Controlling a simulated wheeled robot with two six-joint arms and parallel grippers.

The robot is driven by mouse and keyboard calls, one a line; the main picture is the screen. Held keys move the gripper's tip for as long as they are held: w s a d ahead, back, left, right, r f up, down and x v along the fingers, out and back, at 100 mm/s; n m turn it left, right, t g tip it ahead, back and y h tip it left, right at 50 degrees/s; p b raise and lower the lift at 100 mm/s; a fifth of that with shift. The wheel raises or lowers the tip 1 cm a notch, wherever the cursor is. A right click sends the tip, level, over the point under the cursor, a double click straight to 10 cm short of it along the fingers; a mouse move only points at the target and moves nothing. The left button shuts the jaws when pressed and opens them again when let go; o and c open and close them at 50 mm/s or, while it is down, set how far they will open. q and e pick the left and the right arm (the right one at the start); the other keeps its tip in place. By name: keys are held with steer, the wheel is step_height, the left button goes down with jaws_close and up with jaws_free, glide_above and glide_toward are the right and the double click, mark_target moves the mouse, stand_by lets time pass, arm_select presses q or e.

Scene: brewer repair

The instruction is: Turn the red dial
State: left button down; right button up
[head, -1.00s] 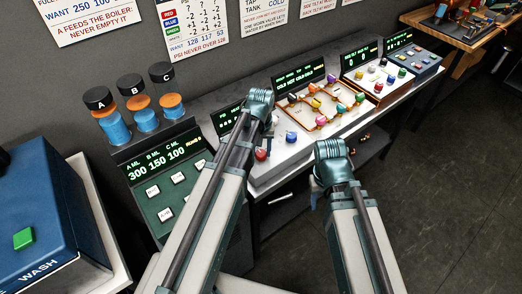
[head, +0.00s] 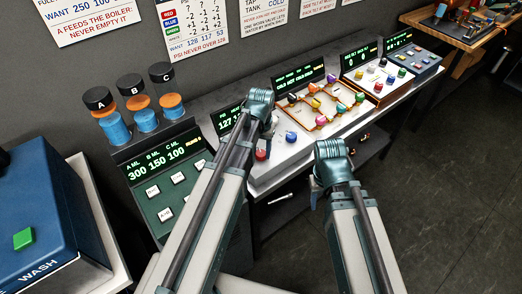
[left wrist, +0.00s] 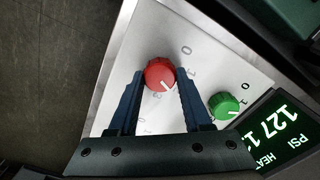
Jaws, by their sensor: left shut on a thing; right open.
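The red dial (left wrist: 159,72) is on the white panel of the PSI unit. In the left wrist view it sits between the two dark fingers of my left gripper (left wrist: 160,82), which is shut on it. Its white pointer line faces the lower right of that view. In the head view the red dial (head: 261,155) shows just right of my left forearm, below my left gripper (head: 268,137), whose fingers are mostly hidden by the wrist. My right gripper (head: 316,195) is open and empty, in front of the bench edge.
A green dial (left wrist: 224,104) is beside the red one, close to my finger. A blue dial (head: 291,137) stands to the right. The PSI display (left wrist: 270,130) reads 127, the rest partly cut off. A dispenser with several canisters (head: 145,120) stands at left. Floor at right (head: 440,200) is clear.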

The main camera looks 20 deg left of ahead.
mark_target(261, 152)
arm_select(q)
steer(key=shift+c, duration=1.7)
jaws_free()
steer(key=shift+r, duration=0.1)
step_height(261, 152, up, 14)
steer(key=p, duration=1.3)
steer(key=shift+f+p, duration=0.2)
steer(key=shift+p, duration=0.2)
steer(key=s+d+f+m+y+b, duration=0.1)
steer(key=s+d+f+m+b, duration=0.2)
steer(key=s+d+f+b, duration=0.7)
steer(key=s+f+b, duration=0.3)
steer(key=s, duration=0.1)
steer(key=shift+s+d+f+b, duration=0.25)
steer(key=shift+d+f+b, duration=0.05)
steer(key=shift+b, duration=0.05)
